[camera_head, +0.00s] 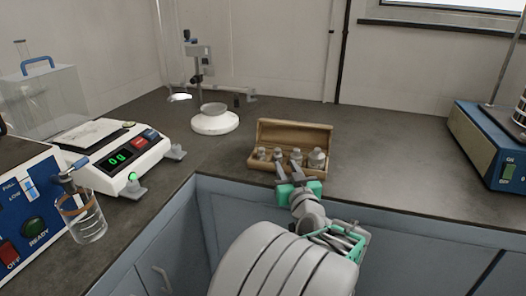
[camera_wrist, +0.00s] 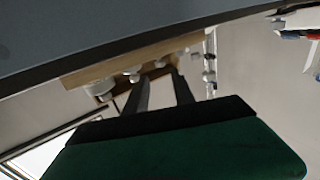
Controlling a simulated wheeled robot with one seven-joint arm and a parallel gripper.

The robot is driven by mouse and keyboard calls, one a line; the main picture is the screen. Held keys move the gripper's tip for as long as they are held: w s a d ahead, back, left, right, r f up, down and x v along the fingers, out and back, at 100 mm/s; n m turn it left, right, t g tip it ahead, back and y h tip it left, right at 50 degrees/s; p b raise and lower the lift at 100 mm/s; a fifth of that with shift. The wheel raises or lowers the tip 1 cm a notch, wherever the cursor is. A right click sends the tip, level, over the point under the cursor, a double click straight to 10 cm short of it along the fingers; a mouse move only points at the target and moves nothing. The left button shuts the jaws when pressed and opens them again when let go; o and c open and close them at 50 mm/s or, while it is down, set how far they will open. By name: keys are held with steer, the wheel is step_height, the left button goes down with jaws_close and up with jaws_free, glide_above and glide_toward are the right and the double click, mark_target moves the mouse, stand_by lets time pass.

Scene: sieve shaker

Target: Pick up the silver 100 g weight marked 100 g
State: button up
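An open wooden box (camera_head: 291,134) stands near the counter's front edge and holds several silver weights of different sizes in a row. The largest weight (camera_head: 317,157) is at the right end; smaller ones, such as the weight (camera_head: 278,154), stand to its left. No marking is legible, so I cannot tell which is 100 g.
A balance (camera_head: 115,155) with a green display and a glass beaker (camera_head: 83,222) stand on the left. A blue device (camera_head: 480,150) is at the far right. The counter (camera_head: 395,165) right of the box is clear.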

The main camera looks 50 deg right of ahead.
mark_target(278, 152)
steer(key=x, duration=0.8)
steer(key=shift+w+f, duration=0.1)
steer(key=shift+c, duration=0.4)
jaws_close()
